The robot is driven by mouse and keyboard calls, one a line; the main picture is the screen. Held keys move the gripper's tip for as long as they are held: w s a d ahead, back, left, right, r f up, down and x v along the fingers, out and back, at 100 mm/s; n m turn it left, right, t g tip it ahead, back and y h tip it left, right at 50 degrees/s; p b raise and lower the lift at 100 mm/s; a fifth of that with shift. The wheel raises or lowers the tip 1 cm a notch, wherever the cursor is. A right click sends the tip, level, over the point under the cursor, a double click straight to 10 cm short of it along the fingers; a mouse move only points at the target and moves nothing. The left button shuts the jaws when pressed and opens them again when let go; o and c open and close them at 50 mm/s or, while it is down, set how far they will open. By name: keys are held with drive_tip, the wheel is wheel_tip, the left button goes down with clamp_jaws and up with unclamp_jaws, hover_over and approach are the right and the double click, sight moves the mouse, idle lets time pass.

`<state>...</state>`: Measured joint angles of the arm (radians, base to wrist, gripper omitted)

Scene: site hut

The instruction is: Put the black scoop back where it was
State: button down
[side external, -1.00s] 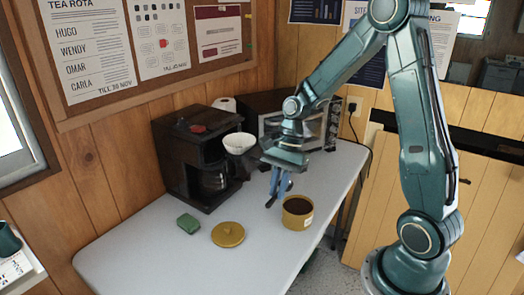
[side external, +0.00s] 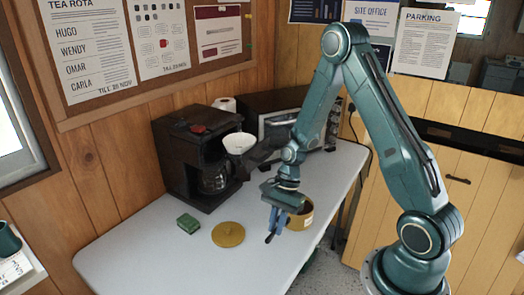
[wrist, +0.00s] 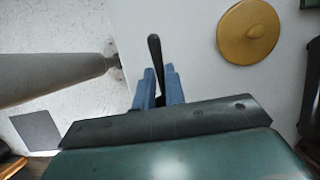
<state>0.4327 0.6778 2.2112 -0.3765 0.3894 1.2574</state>
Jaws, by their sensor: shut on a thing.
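My gripper (side external: 274,222) has blue fingers shut on the black scoop (wrist: 154,50). In the wrist view the scoop's slim dark end sticks out between the fingertips (wrist: 158,86); its other end is hidden by the gripper. In the side view only a small dark tip (side external: 269,239) shows below the fingers. The gripper is above the table, in front of and left of the mustard canister (side external: 305,219), partly covering it. I cannot tell the exact height. The mustard lid (side external: 228,235) lies flat on the table to the left, and also shows in the wrist view (wrist: 243,36).
A green block (side external: 188,223) lies left of the lid. The dark coffee maker (side external: 180,165) with a white filter cone (side external: 239,143) and a microwave (side external: 290,130) stand behind. The white table (side external: 150,250) is bare at the front left; its front edge is close to the gripper.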

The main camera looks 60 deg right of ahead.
sight(273, 253)
drive_tip(key=shift+f, duration=1.7)
drive_tip(key=shift+f, duration=1.9)
drive_tip(key=shift+f, duration=0.1)
drive_tip(key=c, duration=1.5)
unclamp_jaws()
drive_tip(key=v, duration=1.2)
